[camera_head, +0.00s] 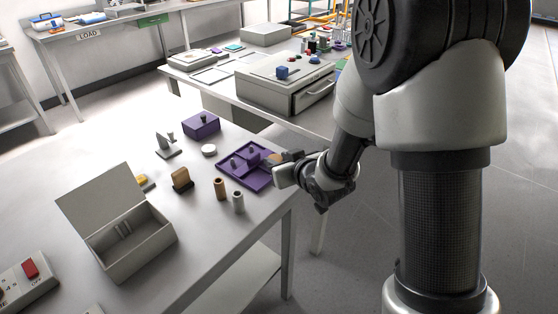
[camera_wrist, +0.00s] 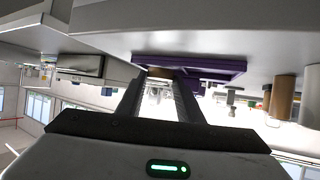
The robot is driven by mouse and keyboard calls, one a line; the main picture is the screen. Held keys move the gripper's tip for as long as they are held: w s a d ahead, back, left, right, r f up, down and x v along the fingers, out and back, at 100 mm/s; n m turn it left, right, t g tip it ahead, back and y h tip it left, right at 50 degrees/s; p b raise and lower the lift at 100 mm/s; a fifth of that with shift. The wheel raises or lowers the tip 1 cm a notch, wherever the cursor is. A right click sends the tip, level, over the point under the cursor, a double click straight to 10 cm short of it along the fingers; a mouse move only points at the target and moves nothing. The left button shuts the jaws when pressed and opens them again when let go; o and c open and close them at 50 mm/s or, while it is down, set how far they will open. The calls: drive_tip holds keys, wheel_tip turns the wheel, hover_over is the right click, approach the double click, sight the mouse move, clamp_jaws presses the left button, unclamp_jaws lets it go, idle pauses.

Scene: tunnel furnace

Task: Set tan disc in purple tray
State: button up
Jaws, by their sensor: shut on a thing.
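The purple tray (camera_head: 257,181) lies on the near table, close to its right edge, with low dividers and small purple parts standing up in it. It also shows in the wrist view (camera_wrist: 200,64), which is turned upside down. My gripper (camera_head: 276,161) is low at the tray's right side, reaching in from the right. A small tan patch at the fingertips looks like the tan disc (camera_head: 272,157), and the jaws are shut on it. The disc is mostly hidden by the fingers.
A tan cylinder (camera_head: 220,187) and a grey cylinder (camera_head: 238,202) stand left of the tray. A white disc (camera_head: 209,150), a purple box (camera_head: 201,125), a brown block on a stand (camera_head: 182,180) and an open grey box (camera_head: 130,245) are also on this table. A drawer unit (camera_head: 285,88) stands behind.

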drive_tip(key=shift+f, duration=0.1)
idle(0.4)
drive_tip(key=o, duration=1.4)
drive_tip(key=shift+o, duration=0.2)
wheel_tip(320, 180, up, 7)
drive_tip(key=p, duration=0.4)
